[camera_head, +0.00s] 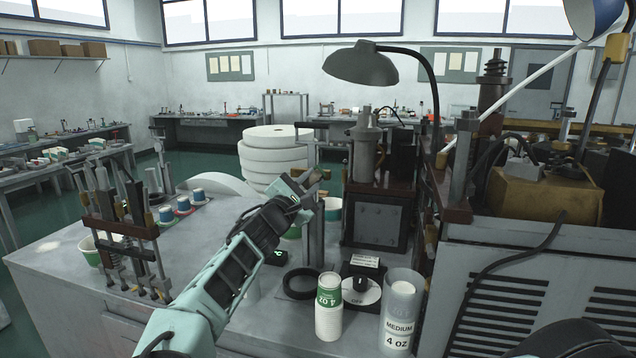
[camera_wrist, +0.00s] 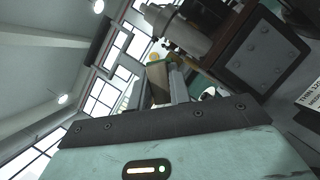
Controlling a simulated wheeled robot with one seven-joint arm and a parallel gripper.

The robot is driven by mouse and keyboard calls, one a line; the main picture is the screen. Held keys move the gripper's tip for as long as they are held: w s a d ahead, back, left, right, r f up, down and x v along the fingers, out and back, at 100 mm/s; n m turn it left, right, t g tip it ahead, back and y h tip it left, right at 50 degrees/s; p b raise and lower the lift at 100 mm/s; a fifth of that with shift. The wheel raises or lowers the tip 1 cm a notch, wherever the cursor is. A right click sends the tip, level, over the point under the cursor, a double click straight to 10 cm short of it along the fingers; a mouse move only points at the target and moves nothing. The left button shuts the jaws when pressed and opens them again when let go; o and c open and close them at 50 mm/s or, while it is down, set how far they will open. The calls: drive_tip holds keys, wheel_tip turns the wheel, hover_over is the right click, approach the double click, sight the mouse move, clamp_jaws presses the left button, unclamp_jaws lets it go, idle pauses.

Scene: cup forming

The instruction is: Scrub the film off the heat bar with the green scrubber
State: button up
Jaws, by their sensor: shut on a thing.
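My gripper (camera_head: 306,181) is raised over the middle of the bench, beside the top of a grey upright post (camera_head: 314,232). It is shut on a small tan block with a green edge, which I take to be the green scrubber (camera_wrist: 158,82). In the wrist view the scrubber is right beside a grey bar (camera_wrist: 178,84), which may be the heat bar. I cannot tell whether they touch. The film cannot be made out. The fingertips are largely hidden in both views.
A dark machine block (camera_head: 376,222) stands just right of the post. A stack of green-and-white cups (camera_head: 328,310), a clear "MEDIUM 4 OZ" cylinder (camera_head: 400,310) and a dial (camera_head: 361,291) stand in front. A tool rack (camera_head: 125,230) is at left. White reels (camera_head: 272,155) stand behind.

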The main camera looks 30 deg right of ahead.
drive_tip(key=shift+w+a, duration=1.9)
drive_tip(key=shift+w, duration=0.15)
drive_tip(key=s+d, duration=0.5)
drive_tip(key=shift+s+d, duration=0.25)
drive_tip(key=shift+d, duration=0.05)
idle(4.7)
